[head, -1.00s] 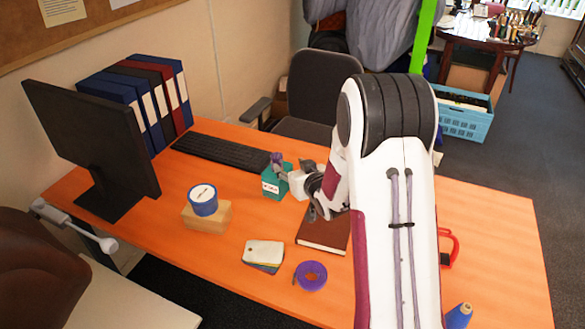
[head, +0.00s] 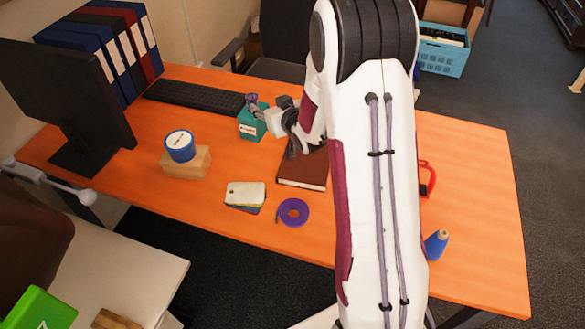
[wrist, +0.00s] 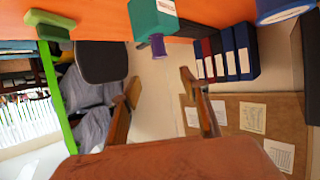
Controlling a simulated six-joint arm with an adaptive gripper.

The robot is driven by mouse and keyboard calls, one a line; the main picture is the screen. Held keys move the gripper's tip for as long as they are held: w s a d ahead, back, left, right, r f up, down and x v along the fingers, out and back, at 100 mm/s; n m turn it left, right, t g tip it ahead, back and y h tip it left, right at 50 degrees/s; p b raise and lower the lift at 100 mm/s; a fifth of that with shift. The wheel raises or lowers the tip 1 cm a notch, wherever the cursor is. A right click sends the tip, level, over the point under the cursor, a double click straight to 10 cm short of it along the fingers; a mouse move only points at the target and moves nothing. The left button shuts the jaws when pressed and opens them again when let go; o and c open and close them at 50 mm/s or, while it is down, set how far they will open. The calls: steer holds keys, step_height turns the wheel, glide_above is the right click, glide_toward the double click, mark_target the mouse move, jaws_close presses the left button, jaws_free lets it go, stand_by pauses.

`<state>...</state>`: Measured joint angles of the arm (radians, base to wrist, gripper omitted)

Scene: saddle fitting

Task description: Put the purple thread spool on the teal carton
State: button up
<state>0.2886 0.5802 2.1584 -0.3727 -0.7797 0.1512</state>
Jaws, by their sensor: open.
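The purple thread spool (head: 251,99) stands on top of the teal carton (head: 250,126), towards the back of the orange desk. In the wrist view the spool (wrist: 157,46) projects from the top of the carton (wrist: 152,17), which appears upside down there. My gripper (wrist: 160,84) is open and empty; the spool lies beyond its fingertips, roughly in line with the gap, with no finger around it. In the head view my gripper (head: 260,110) is close beside the spool on its right, and part of it overlaps the carton.
A brown book (head: 304,172) lies under my arm. A purple tape roll (head: 293,212), cards (head: 245,194) and a blue tin (head: 180,146) on a wooden block (head: 187,163) are nearer the front. A keyboard (head: 195,96) and monitor (head: 70,95) stand left. A blue cone (head: 436,244) is right.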

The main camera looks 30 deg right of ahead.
steer(key=s+a+r+g+h, duration=0.1)
steer(key=s+a+r+g, duration=0.1)
steer(key=s+r, duration=0.55)
steer(key=s+a+r+g+h, duration=0.1)
steer(key=s+a+r+g, duration=0.15)
steer(key=s+r, duration=0.5)
steer(key=s+a+g+y, duration=0.1)
steer(key=s+a, duration=0.2)
steer(key=s, duration=1)
steer(key=s+a+g+y, duration=0.1)
steer(key=s+a, duration=0.3)
steer(key=s, duration=1)
steer(key=shift+a+g, duration=0.25)
steer(key=shift+g, duration=0.4)
